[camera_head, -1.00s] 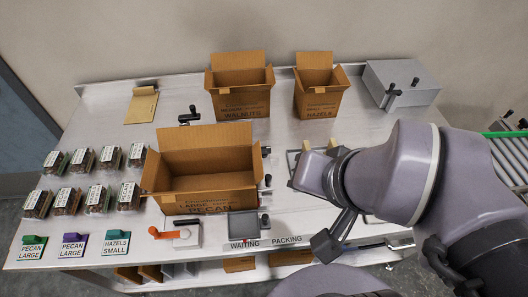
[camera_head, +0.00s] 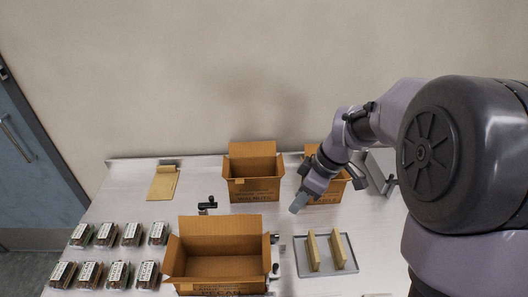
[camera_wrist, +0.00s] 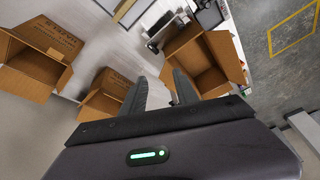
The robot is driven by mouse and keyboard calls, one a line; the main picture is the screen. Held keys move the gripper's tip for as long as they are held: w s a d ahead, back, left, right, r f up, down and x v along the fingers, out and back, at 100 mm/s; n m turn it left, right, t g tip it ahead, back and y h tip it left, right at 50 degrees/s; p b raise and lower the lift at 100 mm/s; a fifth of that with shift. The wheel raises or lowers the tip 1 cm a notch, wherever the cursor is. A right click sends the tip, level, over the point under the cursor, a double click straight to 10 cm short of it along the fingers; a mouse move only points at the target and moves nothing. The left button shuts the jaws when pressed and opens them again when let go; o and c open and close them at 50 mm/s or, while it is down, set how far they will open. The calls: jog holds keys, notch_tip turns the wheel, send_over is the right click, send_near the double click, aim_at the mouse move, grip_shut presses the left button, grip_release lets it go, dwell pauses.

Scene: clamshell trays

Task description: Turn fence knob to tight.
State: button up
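My gripper (camera_head: 298,204) hangs above the bench in front of the hazelnut box. In the wrist view its two dark fingers (camera_wrist: 160,88) stand apart with nothing between them. A black knobbed clamp (camera_head: 207,205) sits on the bench behind the large pecan box (camera_head: 215,240), left of my gripper. Two more dark knobs show at that box's right side, an upper one (camera_head: 274,238) and a lower one (camera_head: 275,270). I cannot tell which is the fence knob, and no tight marking is readable.
The walnut box (camera_head: 252,190) and hazelnut box (camera_head: 326,190) stand open at the back. A grey tray (camera_head: 300,268) holds two tan upright pieces. Several clamshells (camera_head: 118,274) line the left. A clipboard (camera_head: 163,184) lies at the back left. Bare bench lies between clipboard and walnut box.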

aim_at(273, 236)
jog(key=w+d+f+n+g+p, duration=0.1)
jog(key=w+f+n+p, duration=0.25)
jog(key=f+n, duration=0.2)
jog(key=shift+y, duration=0.4)
jog(key=b+x, duration=0.3)
jog(key=x, duration=1.5)
jog(key=shift+w+d+f, duration=0.1)
jog(key=shift+d, duration=0.05)
grip_shut()
